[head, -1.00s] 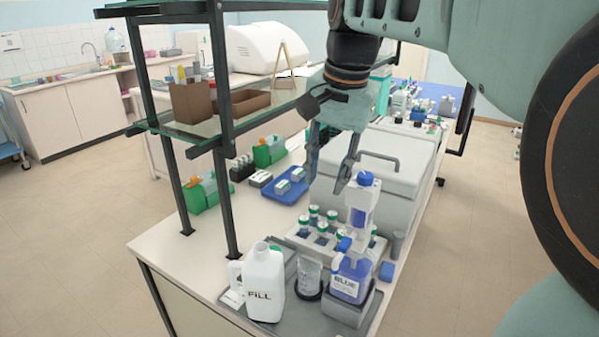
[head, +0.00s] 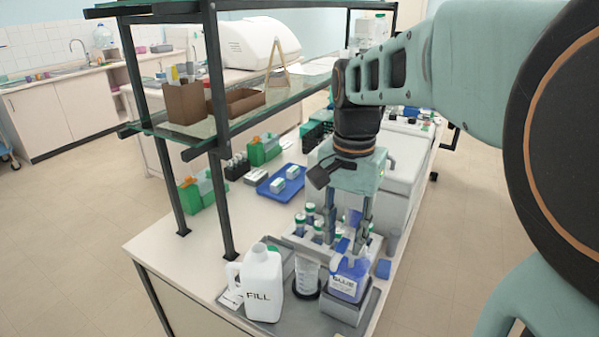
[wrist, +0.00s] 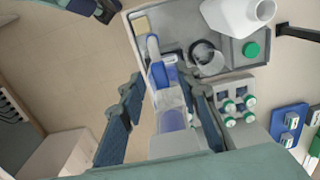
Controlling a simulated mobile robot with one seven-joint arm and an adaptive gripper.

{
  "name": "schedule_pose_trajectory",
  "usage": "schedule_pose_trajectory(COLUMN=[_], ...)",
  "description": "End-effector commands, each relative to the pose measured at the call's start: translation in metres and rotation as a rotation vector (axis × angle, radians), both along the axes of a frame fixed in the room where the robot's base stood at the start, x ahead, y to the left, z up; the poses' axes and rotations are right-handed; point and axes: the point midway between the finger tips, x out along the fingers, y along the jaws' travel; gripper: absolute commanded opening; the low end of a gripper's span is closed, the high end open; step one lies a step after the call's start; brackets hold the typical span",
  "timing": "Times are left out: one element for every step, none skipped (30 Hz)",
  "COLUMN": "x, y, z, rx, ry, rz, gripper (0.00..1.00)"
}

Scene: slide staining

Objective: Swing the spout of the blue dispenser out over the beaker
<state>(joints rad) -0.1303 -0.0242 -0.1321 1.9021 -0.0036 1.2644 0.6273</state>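The blue dispenser, a bottle labelled BLUE (head: 349,279), stands on a grey block at the bench's near end. Its tall top (wrist: 172,112) shows between my fingers in the wrist view. A pale, rounded piece that looks like the spout (wrist: 153,46) points up the wrist picture, not toward the beaker. The clear beaker (head: 307,274) stands beside the bottle, to its left, in a dark ring; it also shows in the wrist view (wrist: 209,58). My gripper (head: 347,240) points down with its fingers either side of the dispenser top. It is open; the right finger looks close to it.
A white jug marked FILL (head: 262,284) stands left of the beaker on the grey tray (head: 290,318). Several green-capped bottles (head: 312,219) stand in a rack behind. A blue tray (head: 275,188) lies farther left. A shelf post (head: 222,190) rises left of my arm.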

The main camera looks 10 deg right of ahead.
Motion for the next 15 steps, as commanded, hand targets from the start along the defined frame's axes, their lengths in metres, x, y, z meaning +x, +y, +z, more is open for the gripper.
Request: schedule_pose_trajectory(x=[-0.0003, -0.0001, 0.0001, 0.0001, 0.0001, 0.0001, 0.0001, 0.0001, 0.0001, 0.0001, 0.0001, 0.0001, 0.0001, 0.0001, 0.0001], y=[0.0001, 0.0001, 0.0001, 0.0001, 0.0001, 0.0000, 0.0000, 0.0000, 0.0000, 0.0000, 0.0000, 0.0000, 0.0000, 0.0000, 0.0000], z=[-0.0033, -0.0045, -0.0056, -0.0061, -0.0064, -0.0065, -0.0065, -0.0064, -0.0064, -0.0064, -0.0064, -0.0063, -0.0063, -0.0063, -0.0063], rx=[0.001, 0.000, 0.001, 0.000, 0.000, 0.000, 0.000, 0.000, 0.000, 0.000, 0.000, 0.000, 0.000, 0.000, 0.000], ry=[0.001, 0.000, -0.001, -0.001, -0.001, -0.001, -0.001, -0.001, -0.001, -0.001, -0.001, -0.001, -0.001, -0.001, -0.001], rz=[0.000, 0.000, 0.000, 0.000, 0.000, 0.000, 0.000, 0.000, 0.000, 0.000, 0.000, 0.000, 0.000, 0.000, 0.000], gripper=[0.30, 0.30, 0.30, 0.30, 0.30, 0.30, 0.30, 0.30, 0.30, 0.30, 0.30, 0.26, 0.23, 0.19, 0.15])
